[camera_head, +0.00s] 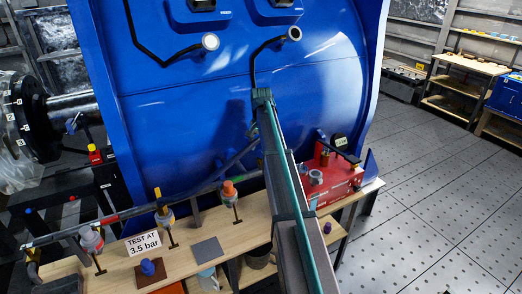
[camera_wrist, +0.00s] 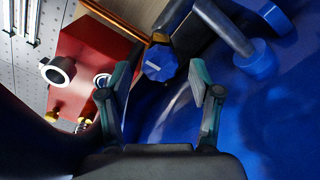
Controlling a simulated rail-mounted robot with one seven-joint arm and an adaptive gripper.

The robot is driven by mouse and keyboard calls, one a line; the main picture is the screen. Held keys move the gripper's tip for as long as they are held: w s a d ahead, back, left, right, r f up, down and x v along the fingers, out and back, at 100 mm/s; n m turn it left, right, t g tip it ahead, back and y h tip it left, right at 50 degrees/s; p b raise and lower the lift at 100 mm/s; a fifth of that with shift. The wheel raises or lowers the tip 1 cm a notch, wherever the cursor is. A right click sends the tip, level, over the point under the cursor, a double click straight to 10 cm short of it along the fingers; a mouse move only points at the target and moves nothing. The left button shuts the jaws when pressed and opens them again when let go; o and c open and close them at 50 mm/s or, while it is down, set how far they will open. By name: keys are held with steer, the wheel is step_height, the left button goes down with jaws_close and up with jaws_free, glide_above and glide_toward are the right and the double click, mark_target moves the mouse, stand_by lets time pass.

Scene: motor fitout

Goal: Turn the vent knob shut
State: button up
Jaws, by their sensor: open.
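A faceted blue knob (camera_wrist: 159,62) with a white mark line on its face shows in the wrist view, at the end of a dark fitting. It looks like the vent knob, but no label is readable. My gripper (camera_wrist: 158,88) is open, with one fingertip to the left of the knob and one to the right in the picture. The fingers appear clear of the knob, with nothing between them; the depth gap is hard to judge. In the head view my arm reaches up in front of the blue housing (camera_head: 215,105) and hides the knob and most of the gripper.
A red box (camera_head: 335,190) stands on the wooden bench (camera_head: 205,225), right of my arm. Its red body (camera_wrist: 82,65) shows left in the wrist view. A copper pipe (camera_wrist: 115,20) and a blue capped pipe (camera_wrist: 255,58) lie close by. A sign (camera_head: 143,243) reads "TEST AT 3.5 bar".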

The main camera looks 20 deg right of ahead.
mark_target(261, 151)
step_height(261, 151, up, 11)
stand_by(0.4)
steer(key=shift+f, duration=0.1)
